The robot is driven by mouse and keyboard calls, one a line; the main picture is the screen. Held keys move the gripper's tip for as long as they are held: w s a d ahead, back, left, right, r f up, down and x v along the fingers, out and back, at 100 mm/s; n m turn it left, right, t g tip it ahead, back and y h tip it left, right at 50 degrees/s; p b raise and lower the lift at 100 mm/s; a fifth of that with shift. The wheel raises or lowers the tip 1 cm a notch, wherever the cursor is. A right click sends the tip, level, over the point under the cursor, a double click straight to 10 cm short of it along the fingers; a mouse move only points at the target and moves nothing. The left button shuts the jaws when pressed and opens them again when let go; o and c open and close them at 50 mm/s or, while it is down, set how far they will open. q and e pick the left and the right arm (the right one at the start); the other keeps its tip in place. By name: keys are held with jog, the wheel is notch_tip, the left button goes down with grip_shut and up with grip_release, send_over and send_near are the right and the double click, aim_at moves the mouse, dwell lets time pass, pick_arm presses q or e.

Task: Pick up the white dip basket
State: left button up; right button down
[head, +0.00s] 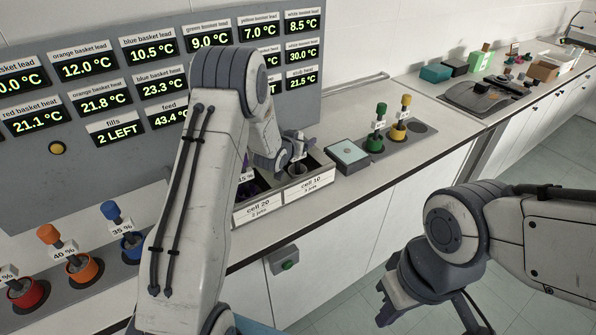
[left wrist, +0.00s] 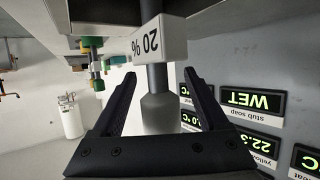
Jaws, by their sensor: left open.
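The white dip basket shows in the left wrist view as a pale grey knob (left wrist: 158,113) on a dark stem with a "20 %" tag (left wrist: 158,42). That view looks upside down. My left gripper (left wrist: 160,105) is open, one finger on each side of the knob, with gaps visible. In the head view my left gripper (head: 293,149) is at the box marked "cell 10" (head: 309,187), where the basket (head: 297,169) is mostly hidden. My right gripper (head: 388,300) hangs in front of the counter, away from the basket; its finger gap is unclear.
A box marked "cell 20" (head: 258,208) adjoins on the left. A teal-topped block (head: 348,154) and green (head: 376,140) and yellow (head: 398,129) baskets stand to the right. Red, orange and blue baskets stand at lower left. A display panel (head: 75,100) rises behind.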

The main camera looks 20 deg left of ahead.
pick_arm(q)
grip_shut()
jog(key=shift+r, duration=0.1)
dwell(1.2)
